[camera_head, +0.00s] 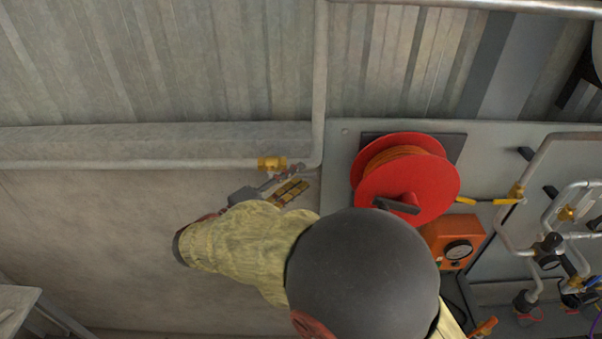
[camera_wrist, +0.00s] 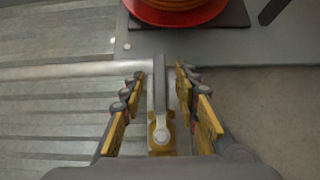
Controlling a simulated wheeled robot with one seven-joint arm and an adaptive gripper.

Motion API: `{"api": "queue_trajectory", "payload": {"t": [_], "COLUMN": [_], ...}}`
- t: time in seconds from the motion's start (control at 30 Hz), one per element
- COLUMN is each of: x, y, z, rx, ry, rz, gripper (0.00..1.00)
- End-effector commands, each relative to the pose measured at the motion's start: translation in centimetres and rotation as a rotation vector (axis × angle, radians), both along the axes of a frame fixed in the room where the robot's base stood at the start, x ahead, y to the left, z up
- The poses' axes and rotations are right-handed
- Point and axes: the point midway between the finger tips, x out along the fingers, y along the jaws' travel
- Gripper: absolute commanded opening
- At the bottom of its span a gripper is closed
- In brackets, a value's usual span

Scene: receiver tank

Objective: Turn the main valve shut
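My gripper (camera_wrist: 160,74) is open, with one finger on each side of the lever. Gaps show on both sides, and I see no contact. In the head view, my gripper (camera_head: 290,179) is at the valve, and its fingers and my arm hide most of the lever.
A red hose reel (camera_head: 430,190) stands out from the grey panel, close to the right of my gripper. An orange box with a gauge (camera_head: 457,250) is below it. The wall left of my arm is clear.

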Motion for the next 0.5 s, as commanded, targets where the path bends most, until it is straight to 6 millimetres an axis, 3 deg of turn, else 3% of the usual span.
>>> {"api": "queue_trajectory", "payload": {"t": [0.13, 0.5], "x": [0.98, 1.34], "y": [-1.12, -1.44], "z": [0.04, -0.05], "rx": [0.0, 0.0], "ry": [0.0, 0.001], "rz": [-0.002, 0.0], "gripper": [0.31, 0.3]}}
